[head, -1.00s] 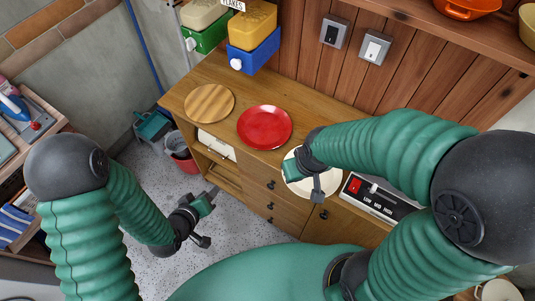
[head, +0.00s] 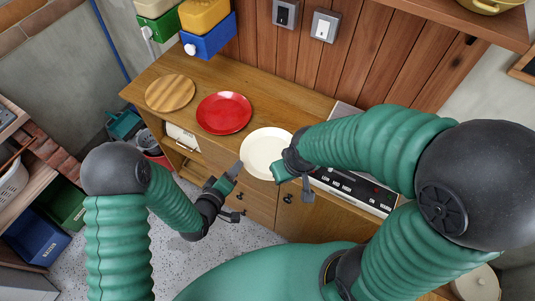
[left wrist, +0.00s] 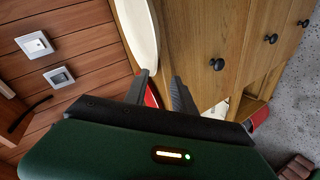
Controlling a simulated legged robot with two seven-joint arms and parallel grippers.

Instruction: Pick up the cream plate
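The cream plate (head: 262,150) lies flat on the wooden cabinet top near its front edge, right of the red plate. It also shows edge-on in the left wrist view (left wrist: 140,32). My left gripper (head: 238,190) is at the plate's front left, close to its rim. Its two fingers (left wrist: 162,88) are apart with nothing clearly held between them; I cannot tell whether one touches the rim. My right gripper (head: 293,185) hangs over the plate's right front edge and hides part of it. Its finger opening is not clear.
A red plate (head: 224,113) and a round wooden board (head: 170,93) stand left on the cabinet top. A control panel (head: 350,189) is on the right. Drawer knobs (left wrist: 217,64) project from the front. Dispensers (head: 209,36) stand behind.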

